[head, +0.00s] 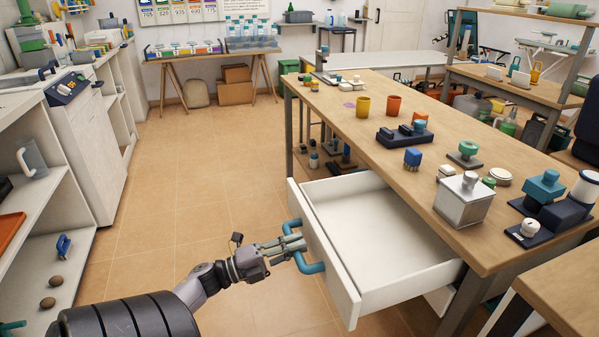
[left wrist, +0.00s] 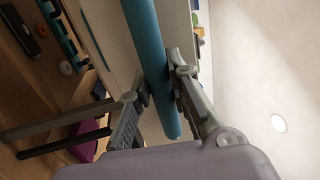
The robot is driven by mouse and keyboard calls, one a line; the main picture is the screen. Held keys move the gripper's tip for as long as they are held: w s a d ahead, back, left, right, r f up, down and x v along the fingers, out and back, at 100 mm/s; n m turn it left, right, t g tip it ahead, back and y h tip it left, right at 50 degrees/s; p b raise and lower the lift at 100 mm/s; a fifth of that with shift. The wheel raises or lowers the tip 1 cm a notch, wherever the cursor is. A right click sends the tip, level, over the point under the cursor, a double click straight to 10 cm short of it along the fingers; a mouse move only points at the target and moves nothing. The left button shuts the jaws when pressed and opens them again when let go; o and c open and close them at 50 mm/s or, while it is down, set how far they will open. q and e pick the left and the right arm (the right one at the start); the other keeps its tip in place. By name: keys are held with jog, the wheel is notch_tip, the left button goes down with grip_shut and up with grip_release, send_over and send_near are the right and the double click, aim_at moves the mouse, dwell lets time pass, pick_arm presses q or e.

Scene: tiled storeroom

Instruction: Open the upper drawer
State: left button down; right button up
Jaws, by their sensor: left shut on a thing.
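The upper drawer (head: 375,231) is a white drawer under the wooden workbench. It is pulled well out and its inside looks empty. A blue bar handle (head: 310,264) is on its front panel (head: 325,255). My left gripper (head: 295,246) is shut on the handle. In the left wrist view the blue handle (left wrist: 151,60) runs between the two fingers of the gripper (left wrist: 160,90). My right gripper is not in either view.
The wooden workbench (head: 345,108) holds cups, a metal box (head: 463,200) and several small devices. A white shelf unit (head: 85,130) stands at the left. The tiled floor (head: 200,190) between them is clear. Another table edge (head: 560,290) is at the lower right.

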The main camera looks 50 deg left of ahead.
pick_arm(q)
jog(key=c, duration=1.5)
grip_release()
jog(key=v, duration=1.2)
